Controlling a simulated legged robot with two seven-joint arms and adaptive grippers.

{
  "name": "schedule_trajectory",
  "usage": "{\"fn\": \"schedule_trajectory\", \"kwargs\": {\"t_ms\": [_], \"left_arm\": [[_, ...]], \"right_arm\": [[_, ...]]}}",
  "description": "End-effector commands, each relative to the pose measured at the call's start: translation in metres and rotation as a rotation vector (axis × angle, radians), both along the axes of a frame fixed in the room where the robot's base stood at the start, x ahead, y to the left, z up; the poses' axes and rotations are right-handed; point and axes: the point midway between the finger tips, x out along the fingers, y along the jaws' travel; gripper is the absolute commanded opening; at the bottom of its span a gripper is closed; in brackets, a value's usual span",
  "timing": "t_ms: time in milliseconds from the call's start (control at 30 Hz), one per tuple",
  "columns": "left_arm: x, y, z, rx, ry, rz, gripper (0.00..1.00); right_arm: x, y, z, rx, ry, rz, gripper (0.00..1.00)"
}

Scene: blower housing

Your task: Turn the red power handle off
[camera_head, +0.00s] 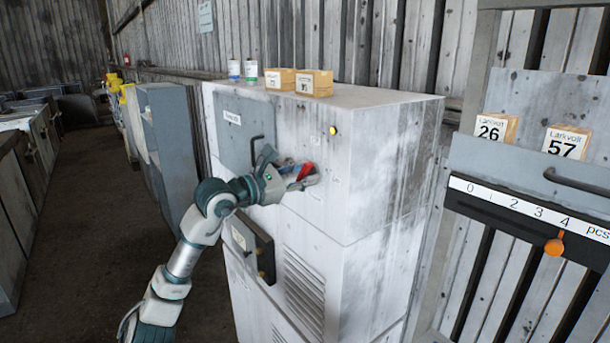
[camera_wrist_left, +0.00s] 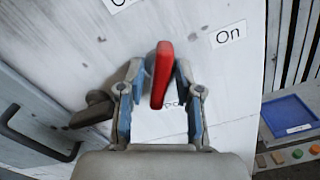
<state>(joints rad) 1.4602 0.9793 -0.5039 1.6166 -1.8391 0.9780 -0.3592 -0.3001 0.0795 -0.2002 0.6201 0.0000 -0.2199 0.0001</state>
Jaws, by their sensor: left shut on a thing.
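The red power handle (camera_head: 303,173) is on the front of the white cabinet (camera_head: 330,205), near its upper right. In the left wrist view the red handle (camera_wrist_left: 162,75) stands nearly upright, leaning slightly, with an "On" label (camera_wrist_left: 228,33) to its right. A label at the top edge is cut off, and one below is partly hidden by the handle. My left gripper (camera_head: 300,178) is at the handle; in the wrist view its fingers (camera_wrist_left: 160,95) stand on both sides of it, closed on it. My right gripper is not in view.
A grey door with a dark handle (camera_wrist_left: 35,140) is left of the red handle. Small cartons (camera_head: 298,82) and two cans stand on the cabinet top. A panel with an orange knob (camera_head: 554,246) is at the right. A blue tray (camera_wrist_left: 290,115) shows in the wrist view.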

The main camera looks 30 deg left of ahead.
Motion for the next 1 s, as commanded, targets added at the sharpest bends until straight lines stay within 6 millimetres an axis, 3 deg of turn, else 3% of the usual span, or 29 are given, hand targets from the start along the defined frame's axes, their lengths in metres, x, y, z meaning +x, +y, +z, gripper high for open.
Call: {"fn": "schedule_trajectory", "kwargs": {"t_ms": [100,133,400,533,1000], "left_arm": [[0.001,-0.001,-0.005,0.004,0.012,-0.001,0.00],[0.001,-0.001,-0.005,0.004,0.012,-0.001,0.40],[0.000,0.000,-0.003,0.001,0.006,0.000,0.40],[-0.010,0.004,-0.002,0.003,0.005,0.002,0.40],[-0.094,0.043,-0.006,0.003,0.012,0.003,0.40]], "right_arm": [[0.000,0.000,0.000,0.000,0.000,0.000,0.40],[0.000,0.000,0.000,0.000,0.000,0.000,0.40],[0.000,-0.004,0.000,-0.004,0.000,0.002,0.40],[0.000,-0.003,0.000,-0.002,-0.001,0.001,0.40],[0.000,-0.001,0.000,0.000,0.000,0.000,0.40]]}}
